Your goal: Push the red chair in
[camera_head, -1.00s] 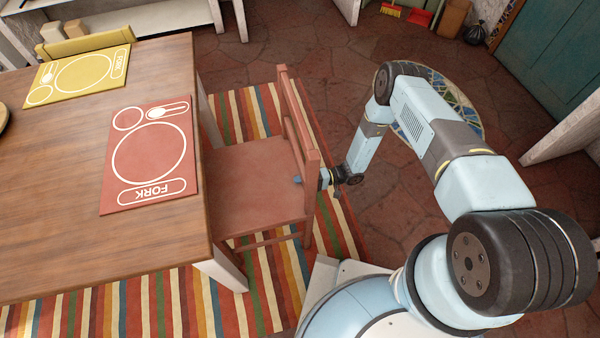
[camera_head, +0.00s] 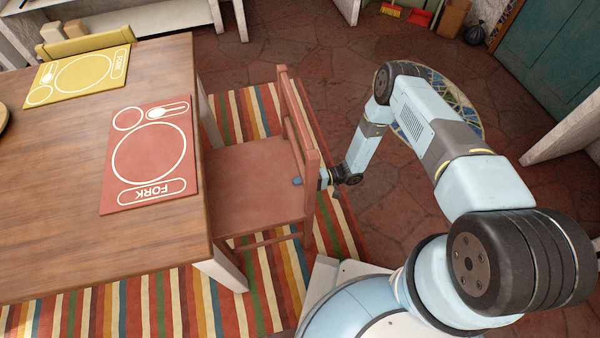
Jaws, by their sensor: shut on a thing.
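The red chair (camera_head: 258,180) stands at the right side of the wooden table (camera_head: 60,220), its seat front close to or just under the table edge and its backrest (camera_head: 299,140) facing away from the table. My gripper (camera_head: 312,182) is at the chair's backrest, reaching from the right. It is shut on the backrest, with a blue fingertip showing on the seat side. The rest of the fingers is partly hidden by the backrest.
A red placemat (camera_head: 150,155) and a yellow placemat (camera_head: 84,76) lie on the table. A yellow chair (camera_head: 88,42) is at the far side. A striped rug (camera_head: 170,305) lies beneath. Stone floor (camera_head: 300,45) is open behind the chair.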

